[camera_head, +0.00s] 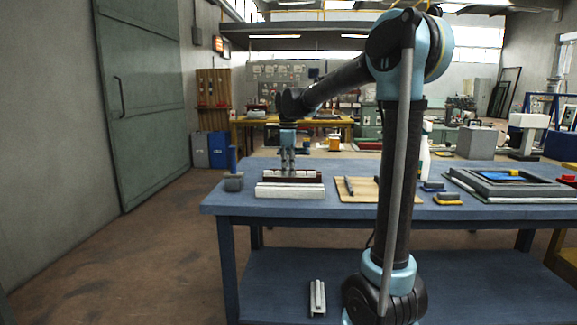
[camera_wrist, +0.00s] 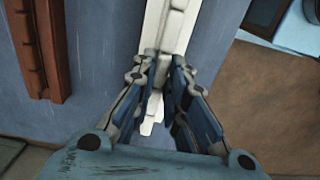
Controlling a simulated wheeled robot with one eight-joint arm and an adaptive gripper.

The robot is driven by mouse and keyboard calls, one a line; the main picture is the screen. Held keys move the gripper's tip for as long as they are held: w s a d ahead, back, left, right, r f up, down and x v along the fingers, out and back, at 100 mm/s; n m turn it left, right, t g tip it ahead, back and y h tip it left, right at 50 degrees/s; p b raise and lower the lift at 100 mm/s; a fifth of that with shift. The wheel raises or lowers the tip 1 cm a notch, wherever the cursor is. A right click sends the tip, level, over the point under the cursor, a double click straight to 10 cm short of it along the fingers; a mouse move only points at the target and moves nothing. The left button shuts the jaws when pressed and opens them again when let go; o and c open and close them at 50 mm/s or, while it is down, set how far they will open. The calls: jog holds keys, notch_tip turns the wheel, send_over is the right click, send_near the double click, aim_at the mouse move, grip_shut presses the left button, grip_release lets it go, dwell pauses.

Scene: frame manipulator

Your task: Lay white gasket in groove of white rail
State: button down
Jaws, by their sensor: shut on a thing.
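My gripper (camera_head: 288,170) points down over the left part of the blue bench, its fingers closed on a thin white strip, which looks like the white gasket (camera_head: 305,173). In the wrist view my gripper (camera_wrist: 164,78) shows white material between and below its fingers; gasket and rail are hard to separate there. The white rail (camera_head: 290,190) lies near the bench's front edge, in front of a dark red rail (camera_head: 315,179). The dark red rail also shows at the left of the wrist view (camera_wrist: 36,45). The groove and any contact between gasket and rail cannot be made out.
A grey block with a blue handle (camera_head: 233,183) stands just left of the rails. A wooden board (camera_head: 372,194) with a dark tool lies to their right. A grey frame (camera_head: 510,181) fills the bench's right end. Another pale rail (camera_head: 317,298) lies on the lower shelf.

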jog(key=shift+f, duration=1.95)
jog(key=c, duration=1.5)
grip_release()
jog(key=shift+c, duration=0.2)
notch_tip(320, 180, up, 12)
jog(key=shift+w, duration=0.1)
